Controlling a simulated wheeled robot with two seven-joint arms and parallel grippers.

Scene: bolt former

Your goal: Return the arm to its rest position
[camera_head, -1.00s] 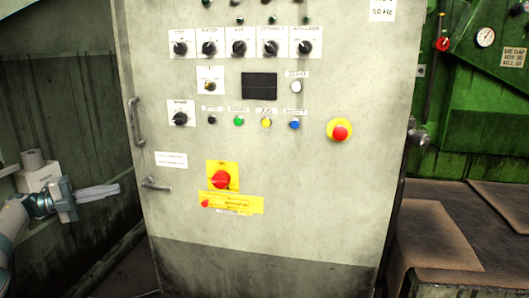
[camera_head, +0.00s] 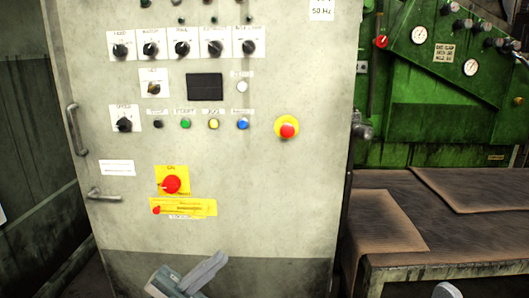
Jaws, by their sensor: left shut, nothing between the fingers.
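My left gripper (camera_head: 217,260) is low in the head view, in front of the bottom of the grey control cabinet (camera_head: 270,210). Its light grey fingers are together, point up and to the right, and hold nothing. The rest of the left arm is cut off by the bottom edge. My right gripper does not show. A small pale rounded part at the bottom right is cut off too much to identify.
The cabinet carries black knobs, coloured buttons, a red emergency stop (camera_head: 287,130) and a red rotary switch (camera_head: 172,184). Door handles (camera_head: 104,195) stick out on its left. A brown-topped bench (camera_head: 480,240) and green machine (camera_head: 440,110) stand right.

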